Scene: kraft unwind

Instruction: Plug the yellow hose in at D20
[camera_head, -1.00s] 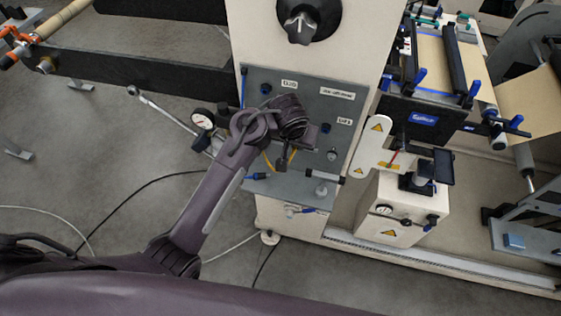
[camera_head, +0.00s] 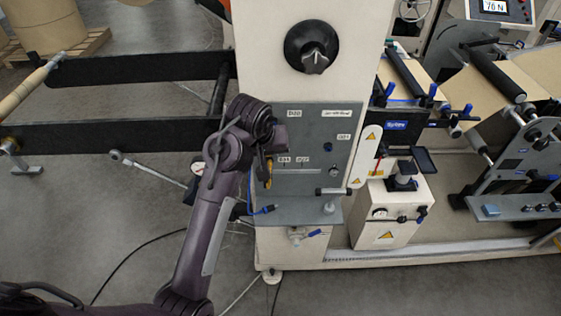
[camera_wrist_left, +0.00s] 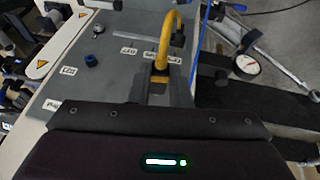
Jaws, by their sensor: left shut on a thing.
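The grey panel (camera_head: 340,170) on the white machine carries a label that reads D20 (camera_head: 295,113) near its top left. My left gripper (camera_head: 266,165) is in front of the panel's left edge, shut on the yellow hose (camera_head: 268,178). In the left wrist view the hose (camera_wrist_left: 168,35) arches up from between the fingers (camera_wrist_left: 158,84) and bends over. Its far end is not clear. The port that belongs to D20 cannot be made out; my wrist covers the panel's left part. My right gripper is not in view.
A blue fitting (camera_head: 328,146) sits on the panel's right side. A small ledge with a blue-tipped hose (camera_head: 264,210) is below. A gauge (camera_head: 198,168) and a long metal lever (camera_head: 140,168) stand to the left. A large black knob (camera_head: 311,47) is above.

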